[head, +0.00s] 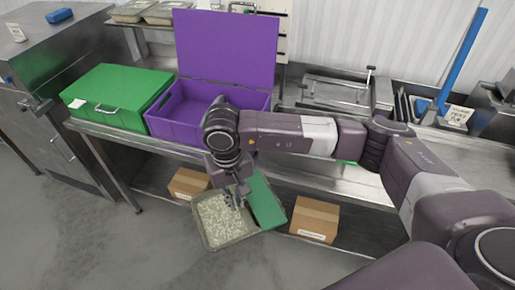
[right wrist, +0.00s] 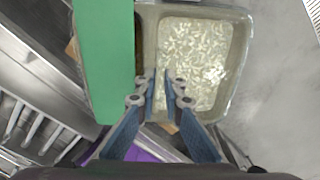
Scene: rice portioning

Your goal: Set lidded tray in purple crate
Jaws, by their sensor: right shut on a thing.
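My right gripper (head: 238,201) is shut on the tray (head: 250,236), which hangs in the air in front of the bench. In the right wrist view my fingertips (right wrist: 160,78) close at the divider beside the rice. White rice shows in one part of the tray (right wrist: 246,60); a flat green panel (right wrist: 105,60) lies over the other side, and the panel also shows in the head view (head: 265,203). The purple crate (head: 180,131) stands on the bench behind, its lid (head: 228,45) raised; my arm hides its right front. My left gripper is not in view.
A closed green case (head: 118,96) stands left of the crate. Cardboard boxes (head: 316,219) sit on the lower shelf. A metal basin (head: 335,92) and a blue-handled tool (head: 465,55) are at the right. The floor in front is clear.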

